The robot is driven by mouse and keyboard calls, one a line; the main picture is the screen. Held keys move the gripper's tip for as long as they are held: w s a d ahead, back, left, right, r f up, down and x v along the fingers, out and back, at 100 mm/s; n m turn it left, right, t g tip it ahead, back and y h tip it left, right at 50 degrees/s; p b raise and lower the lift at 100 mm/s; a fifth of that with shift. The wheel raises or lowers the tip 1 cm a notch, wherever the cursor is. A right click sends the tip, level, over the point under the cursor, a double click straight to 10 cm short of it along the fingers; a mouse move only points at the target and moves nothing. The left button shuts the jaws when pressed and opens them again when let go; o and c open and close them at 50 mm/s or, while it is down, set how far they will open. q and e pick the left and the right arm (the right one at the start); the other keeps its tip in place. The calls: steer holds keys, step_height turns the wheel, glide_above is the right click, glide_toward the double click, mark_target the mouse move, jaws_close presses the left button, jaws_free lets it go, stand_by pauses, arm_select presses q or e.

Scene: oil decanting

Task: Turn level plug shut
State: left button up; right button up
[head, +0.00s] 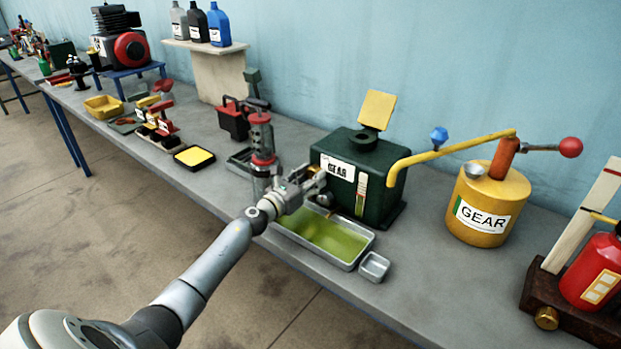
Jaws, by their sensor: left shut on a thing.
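The dark green gear box (384,200) stands on the bench, with a "GEAR" label and a yellow-green sight strip on its front. Its yellow lid (377,109) is tipped up behind the round filler opening on top. My left gripper (318,182) reaches the front left of the box, just below the label. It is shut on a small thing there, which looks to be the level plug. The fingers hide the plug, so I cannot tell how far it is turned. My right gripper is not in view.
A metal tray of yellow-green oil (335,238) lies below the box, with a small empty dish (374,266) beside it. A yellow "GEAR" can (487,205) with a pump lever stands to the right. A red-topped cylinder (262,145) stands close behind my left wrist.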

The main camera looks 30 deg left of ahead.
arm_select(q)
steer(key=shift+n, duration=0.3)
steer(key=n+p, duration=0.1)
steer(key=n, duration=0.4)
steer(key=shift+d+r, duration=0.1)
steer(key=n+p, duration=0.1)
steer(key=n, duration=0.5)
steer(key=n+p, duration=0.2)
steer(key=n, duration=0.4)
steer(key=n+p, duration=0.2)
steer(key=n, duration=0.4)
steer(key=shift+r, duration=0.25)
steer(key=shift+n, duration=0.3)
steer(key=o, duration=1)
